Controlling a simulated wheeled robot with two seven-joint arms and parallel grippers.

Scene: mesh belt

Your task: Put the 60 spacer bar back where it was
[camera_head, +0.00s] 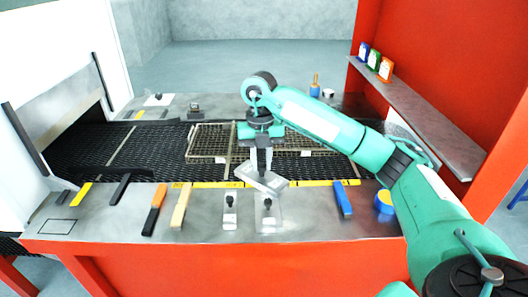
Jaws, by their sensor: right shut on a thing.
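My right gripper (263,168) is shut on the knob of a light grey plate (258,180) and holds it above the front edge of the mesh belt. The plate looks slightly tilted. Two similar grey plates with dark knobs stand on the front ledge below it, a left one (230,217) and a right one (267,224). Small labels show on them, but I cannot read any number, so I cannot tell which piece is the 60 spacer bar. My left gripper is not in view.
The dark mesh belt (75,148) carries a wire tray (208,145). The front ledge (110,222) holds an orange-black tool (155,208), a wooden bar (181,205), a blue bar (343,199) and a blue-yellow roll (384,202).

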